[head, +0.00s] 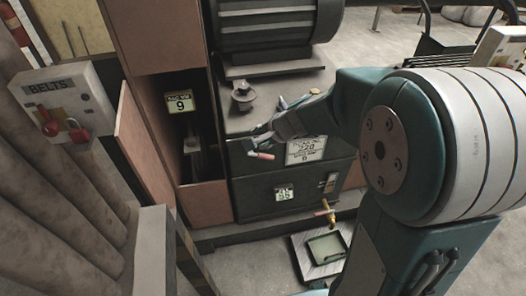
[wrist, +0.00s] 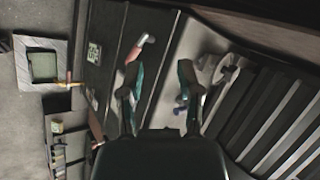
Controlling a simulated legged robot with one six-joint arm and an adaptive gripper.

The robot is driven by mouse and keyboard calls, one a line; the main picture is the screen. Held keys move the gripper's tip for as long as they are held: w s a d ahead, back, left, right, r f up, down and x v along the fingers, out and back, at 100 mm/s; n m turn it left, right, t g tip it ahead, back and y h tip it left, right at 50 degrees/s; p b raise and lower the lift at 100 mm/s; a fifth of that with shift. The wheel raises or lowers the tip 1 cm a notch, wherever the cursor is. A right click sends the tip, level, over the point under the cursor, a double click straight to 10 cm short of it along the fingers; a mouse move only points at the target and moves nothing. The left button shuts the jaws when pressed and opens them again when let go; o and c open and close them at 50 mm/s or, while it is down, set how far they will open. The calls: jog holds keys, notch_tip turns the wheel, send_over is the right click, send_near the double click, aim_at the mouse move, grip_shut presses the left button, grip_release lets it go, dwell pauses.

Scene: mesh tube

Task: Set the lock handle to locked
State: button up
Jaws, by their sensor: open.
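A handle with a red grip (head: 264,155) sticks out at the upper front edge of the dark machine cabinet (head: 255,194). In the wrist view this handle (wrist: 138,48) has a red grip and a pale end, just beyond the tip of the left finger. I cannot tell whether it is the lock handle or which setting it has. My gripper (head: 262,128) is over the cabinet's top front edge, beside the handle. In the wrist view my gripper (wrist: 160,70) has its two teal fingers spread apart with nothing between them. It looks apart from the handle.
A grey box labelled BELTS (head: 62,100) with red padlocks is at left. A yellow and red valve lever (head: 325,210) sticks out low at the cabinet's right, above a square tray (head: 326,246). A ribbed motor (head: 265,28) stands behind. A grey post (head: 150,250) is at front left.

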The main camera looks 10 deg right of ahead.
jog(key=w+d+f+m, duration=0.3)
jog(key=w+f+m, duration=0.1)
jog(key=f, duration=0.3)
jog(key=m+h, duration=0.2)
jog(key=m, duration=0.2)
send_near(265, 156)
jog(key=x, duration=1.1)
jog(key=shift+w+f, duration=0.2)
grip_shut()
